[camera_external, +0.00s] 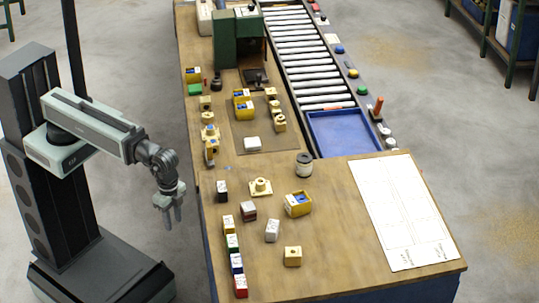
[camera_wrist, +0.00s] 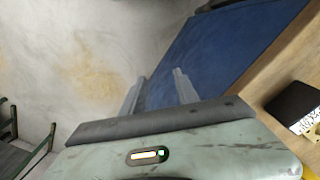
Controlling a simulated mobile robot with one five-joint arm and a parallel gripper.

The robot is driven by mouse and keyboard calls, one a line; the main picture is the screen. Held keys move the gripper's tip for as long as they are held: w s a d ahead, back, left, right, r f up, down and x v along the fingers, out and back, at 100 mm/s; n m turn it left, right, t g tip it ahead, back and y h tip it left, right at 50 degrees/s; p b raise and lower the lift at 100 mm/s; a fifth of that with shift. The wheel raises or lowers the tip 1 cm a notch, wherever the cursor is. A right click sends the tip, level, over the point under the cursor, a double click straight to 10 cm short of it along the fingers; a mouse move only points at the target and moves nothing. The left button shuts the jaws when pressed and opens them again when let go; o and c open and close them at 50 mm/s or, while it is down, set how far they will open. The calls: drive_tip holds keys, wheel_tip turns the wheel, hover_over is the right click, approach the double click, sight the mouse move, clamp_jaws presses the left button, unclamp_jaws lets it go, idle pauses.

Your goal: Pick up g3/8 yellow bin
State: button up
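Several small yellow bins stand on the wooden bench in the external view. One with blue inside, a yellow bin (camera_external: 298,209), is on the near part of the bench. Another yellow bin (camera_external: 242,107) sits on the darker mat farther back, and a yellow bin (camera_external: 193,75) is at the far left edge. I cannot read which is marked g3/8. My gripper (camera_external: 173,217) hangs left of the bench, over the floor, apart from every bin. In the wrist view my gripper (camera_wrist: 160,90) has its two fingers apart with nothing between them.
The wooden bench (camera_external: 330,240) holds small boxes along its left edge, a dark-lidded jar (camera_external: 304,165) and a white paper sheet (camera_external: 402,210). A green machine (camera_external: 238,40) and roller conveyor (camera_external: 302,50) stand behind. The wrist view shows the bench's blue side (camera_wrist: 225,45) and open floor.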

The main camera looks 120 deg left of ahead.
drive_tip(key=o, duration=1.2)
drive_tip(key=shift+c, duration=0.2)
